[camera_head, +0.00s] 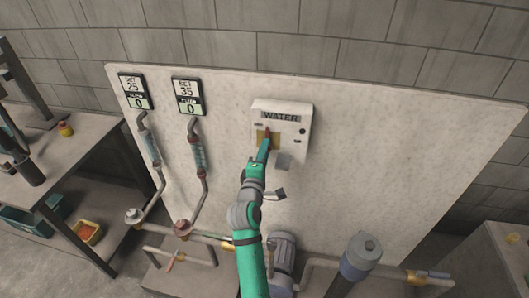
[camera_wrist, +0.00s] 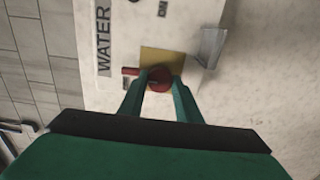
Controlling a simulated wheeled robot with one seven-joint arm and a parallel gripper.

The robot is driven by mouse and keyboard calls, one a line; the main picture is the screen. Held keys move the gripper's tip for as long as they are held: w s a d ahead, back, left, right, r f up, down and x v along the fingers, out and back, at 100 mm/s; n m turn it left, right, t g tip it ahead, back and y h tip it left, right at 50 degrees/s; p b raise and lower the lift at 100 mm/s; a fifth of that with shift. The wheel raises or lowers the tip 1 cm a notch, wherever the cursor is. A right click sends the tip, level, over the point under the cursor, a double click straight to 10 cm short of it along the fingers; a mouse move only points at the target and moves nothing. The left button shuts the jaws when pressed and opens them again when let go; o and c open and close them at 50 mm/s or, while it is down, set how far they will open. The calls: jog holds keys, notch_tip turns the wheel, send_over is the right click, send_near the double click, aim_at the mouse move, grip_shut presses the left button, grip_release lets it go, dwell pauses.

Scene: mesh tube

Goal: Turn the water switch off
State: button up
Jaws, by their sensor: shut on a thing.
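The white box marked WATER (camera_head: 280,110) is fixed to the pale panel. It carries a red rotary switch on a yellow plate (camera_wrist: 160,57). The fingers hide part of the switch.
Two gauges, reading SET 25 (camera_head: 133,91) and SET 35 (camera_head: 187,97), both show 0 and have pipes below. A grey flap (camera_head: 283,161) juts from the box's underside. A pump and grey cylinder (camera_head: 361,257) stand below; the right of the panel is clear.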

dwell(0.4)
jog(key=o, duration=1.1)
jog(key=shift+w, duration=0.1)
jog(key=shift+c, duration=0.2)
jog(key=shift+d, duration=0.1)
jog(key=s+a, duration=0.2)
jog(key=s, duration=0.8)
jog(key=shift+s+a, duration=0.15)
jog(key=shift+s, duration=0.2)
jog(key=shift+f, duration=0.1)
